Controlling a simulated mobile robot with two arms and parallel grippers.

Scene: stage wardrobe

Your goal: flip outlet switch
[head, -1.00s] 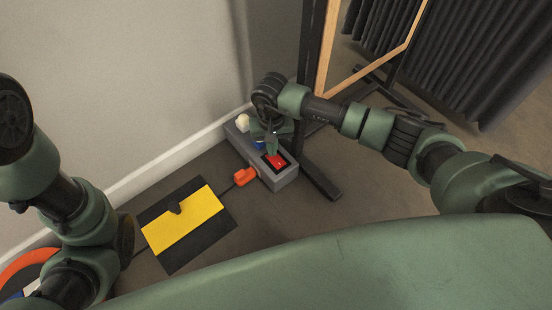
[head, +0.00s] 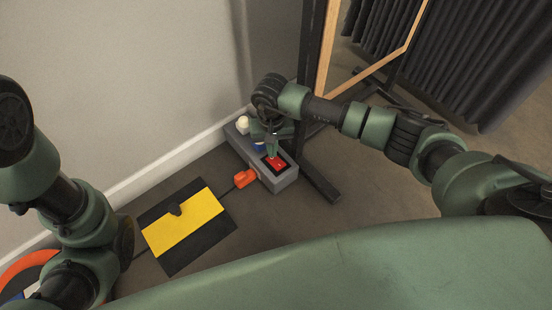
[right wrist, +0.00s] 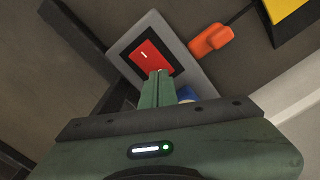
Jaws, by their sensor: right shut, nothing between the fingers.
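The outlet box is a grey power strip (head: 285,181) on the floor by the wall. Its red rocker switch (head: 276,163) sits in a black frame at the near end. In the right wrist view the red switch (right wrist: 145,57) shows a white mark. My right gripper (head: 272,152) is shut and empty, pointing down at the switch. In the right wrist view its fingertips (right wrist: 158,73) are at the switch's edge and look to be touching it or just above it; I cannot tell which. My left arm shows at the left, but its gripper is out of view.
An orange plug (head: 245,178) is at the strip's side, with a blue and a white plug (head: 242,124) further back. A yellow and black pad (head: 185,228) lies left. A wood-framed mirror (head: 370,68) on a dark stand (head: 320,182) is close to the right.

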